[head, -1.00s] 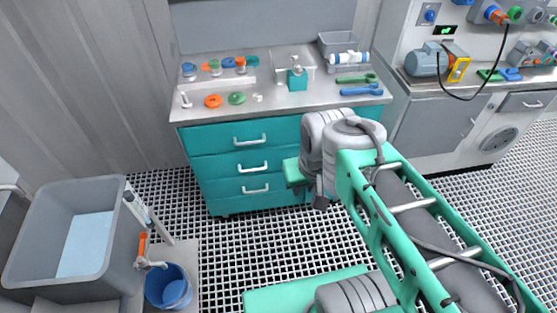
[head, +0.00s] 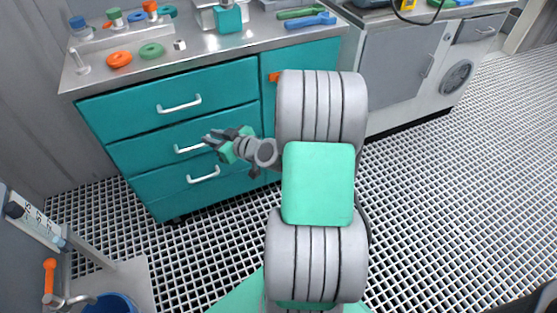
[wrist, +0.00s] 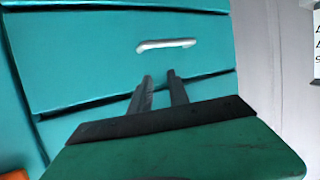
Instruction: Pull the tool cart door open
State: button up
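The teal tool cart stands ahead under the grey counter. Its door (head: 300,62), at the right of the drawers, looks closed, and my arm hides much of it. An orange handle (head: 275,77) shows at the door's upper left. My gripper (head: 207,139) is in front of the drawers, left of and below that handle, beside the middle drawer pull (head: 188,148). In the wrist view my gripper's two dark fingers (wrist: 159,76) stand apart with nothing between them. They point toward a teal drawer front with a pale pull (wrist: 167,44).
Loose rings and jars lie on the counter (head: 190,62). A blue bucket (head: 110,303) stands at the lower left. A grey cabinet (head: 400,65) is right of the cart. Open grating floor (head: 450,180) lies to the right.

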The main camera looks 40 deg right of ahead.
jog(key=s+d+f+m+t+h+b, duration=0.1)
jog(key=s+d+f+m+h+b, duration=0.3)
jog(key=d, duration=0.3)
jog(key=s+d+f+m+h+b, duration=0.1)
jog(key=s+d+f+m+h, duration=0.1)
jog(key=d+f+h, duration=0.4)
jog(key=s+d+f+m+t+h+b, duration=0.1)
jog(key=s+d+f+m+b, duration=0.2)
jog(key=d, duration=0.5)
jog(key=shift+n, duration=0.3)
jog(key=x, duration=0.5)
jog(key=p+x, duration=0.1)
jog(key=x, duration=0.1)
jog(key=shift+w+f, duration=0.3)
jog(key=shift+w, duration=0.15)
jog(key=shift+c, duration=0.2)
grip_shut()
